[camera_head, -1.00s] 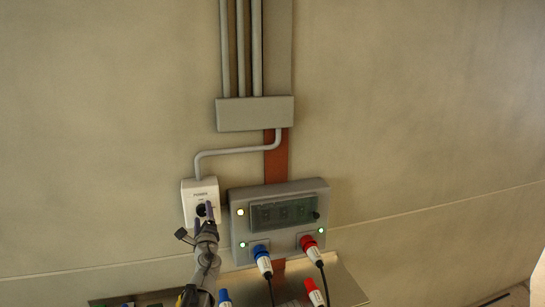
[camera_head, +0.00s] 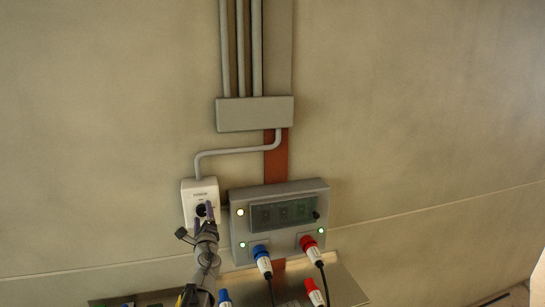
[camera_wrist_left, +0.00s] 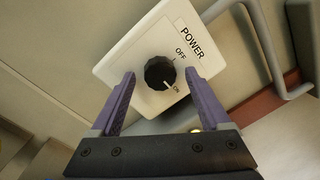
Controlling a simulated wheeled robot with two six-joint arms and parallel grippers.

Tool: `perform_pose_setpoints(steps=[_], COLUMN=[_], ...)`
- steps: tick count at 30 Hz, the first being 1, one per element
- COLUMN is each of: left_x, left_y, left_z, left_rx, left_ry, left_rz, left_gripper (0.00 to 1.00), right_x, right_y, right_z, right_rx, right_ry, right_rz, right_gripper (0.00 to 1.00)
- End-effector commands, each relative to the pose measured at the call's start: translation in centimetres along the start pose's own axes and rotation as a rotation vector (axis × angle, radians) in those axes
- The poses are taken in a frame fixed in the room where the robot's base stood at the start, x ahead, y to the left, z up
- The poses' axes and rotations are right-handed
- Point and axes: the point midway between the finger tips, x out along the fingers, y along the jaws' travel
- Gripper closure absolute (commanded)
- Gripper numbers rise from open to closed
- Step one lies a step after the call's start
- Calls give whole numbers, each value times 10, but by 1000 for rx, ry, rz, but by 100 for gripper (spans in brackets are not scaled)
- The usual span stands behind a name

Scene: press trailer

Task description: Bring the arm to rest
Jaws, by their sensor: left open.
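A white power box (camera_head: 200,192) with a black round knob (camera_head: 201,211) is fixed to the wall at centre-left in the head view. In the left wrist view the box (camera_wrist_left: 122,62) is labelled POWER, and the white mark on its knob (camera_wrist_left: 160,73) points to ON. My left gripper (camera_head: 203,216) is in front of the box. In the wrist view its purple fingers (camera_wrist_left: 170,100) are apart on either side of the knob, with gaps; whether they touch it cannot be seen. My right gripper is not in view.
A grey panel (camera_head: 236,220) with a dark display and lit lamps sits right of the box. A blue plug (camera_head: 262,255) and a red plug (camera_head: 309,245) are in it. A metal shelf (camera_head: 345,287) lies below. Grey conduits (camera_head: 226,50) run up the wall.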

Motion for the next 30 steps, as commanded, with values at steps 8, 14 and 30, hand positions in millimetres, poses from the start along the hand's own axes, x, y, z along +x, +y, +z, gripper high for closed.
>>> perform_pose_setpoints(steps=[8, 14, 30], left_x=[-1, -1, -1], left_y=[-1, -2, -4], left_z=[0, 0, 0], left_rx=[-325, -565, -1221], left_ry=[-23, -39, -86], left_rz=[15, 27, 57], left_gripper=[20, 20, 20], right_x=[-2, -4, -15], right_y=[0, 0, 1], right_z=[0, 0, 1], right_rx=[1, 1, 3], right_ry=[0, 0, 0], right_rz=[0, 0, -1], right_gripper=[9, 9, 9])
